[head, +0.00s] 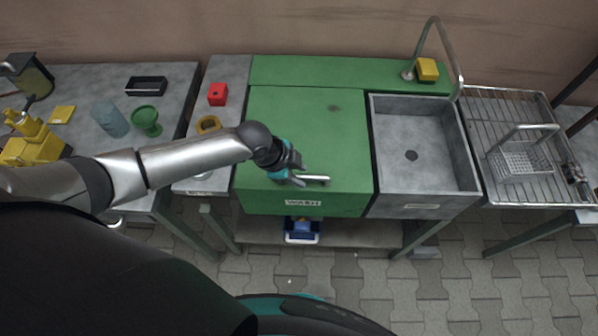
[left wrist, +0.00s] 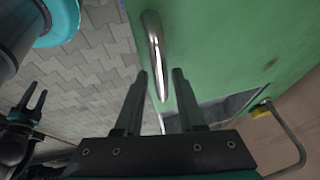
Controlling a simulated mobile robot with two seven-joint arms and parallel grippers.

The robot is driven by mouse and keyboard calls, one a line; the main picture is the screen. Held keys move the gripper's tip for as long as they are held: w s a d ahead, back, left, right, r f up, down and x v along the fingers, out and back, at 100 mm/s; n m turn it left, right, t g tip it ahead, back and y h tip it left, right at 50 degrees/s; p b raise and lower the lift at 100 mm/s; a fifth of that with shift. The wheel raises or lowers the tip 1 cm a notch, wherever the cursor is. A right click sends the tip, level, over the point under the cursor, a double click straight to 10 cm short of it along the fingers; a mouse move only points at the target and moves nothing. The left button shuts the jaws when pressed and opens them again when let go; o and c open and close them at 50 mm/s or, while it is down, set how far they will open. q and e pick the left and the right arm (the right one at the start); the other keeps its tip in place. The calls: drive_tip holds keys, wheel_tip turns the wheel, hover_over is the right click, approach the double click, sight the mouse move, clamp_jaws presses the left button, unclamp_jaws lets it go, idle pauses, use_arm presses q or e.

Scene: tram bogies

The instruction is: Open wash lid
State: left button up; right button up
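The wash lid (head: 310,130) is a green panel over a green unit with a "WASH" label (head: 304,203) on its front; it lies flat and looks shut. A silver bar handle (head: 316,179) sits near its front edge; it also shows in the left wrist view (left wrist: 154,45). My left gripper (head: 298,176) is at the left end of the handle. In the left wrist view its fingers (left wrist: 159,75) are apart, with the handle's near end between them in the picture; contact cannot be told. My right gripper (left wrist: 31,102) shows small at lower left there, fingers apart and empty.
A grey sink (head: 425,150) with a tap (head: 440,45) and a yellow block (head: 427,70) adjoin on the right, then a wire rack with a basket (head: 522,160). A red block (head: 217,94) and a yellow ring (head: 208,124) stand left. A blue bin (head: 301,231) is below.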

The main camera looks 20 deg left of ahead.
use_arm(q)
clamp_jaws()
idle(1.1)
